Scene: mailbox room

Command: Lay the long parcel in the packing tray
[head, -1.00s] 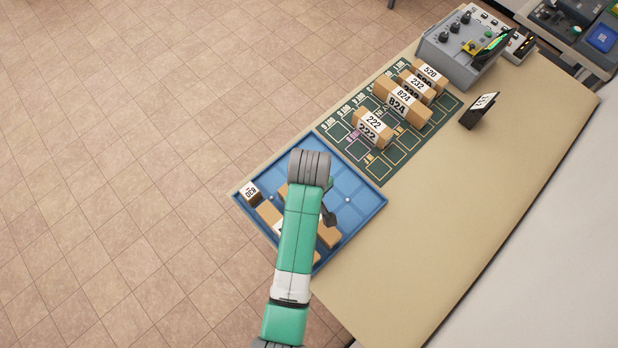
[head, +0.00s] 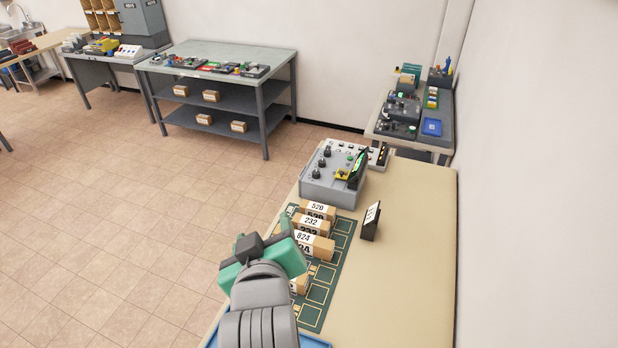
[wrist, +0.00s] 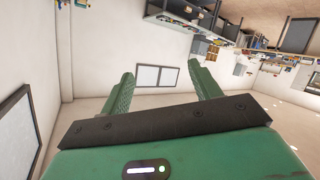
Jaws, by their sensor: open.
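In the head view, cardboard parcels stand in a row on a green printed mat (head: 315,316): 520 (head: 318,210), 232 (head: 311,228) and 824 (head: 320,248), which looks the longest of them. Another parcel (head: 300,284) is mostly hidden behind my arm. Only an edge of the blue tray (head: 313,342) shows at the bottom; its contents are out of view. My gripper (head: 262,250) is raised in front of the row. In the wrist view its two green fingers (wrist: 158,78) are apart with nothing between them, facing the wall and room.
A grey control box (head: 325,185) with knobs stands behind the parcels. A small black sign (head: 371,222) stands right of the mat. The right side of the tan table (head: 412,250) is clear. A shelved bench (head: 220,65) stands farther back.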

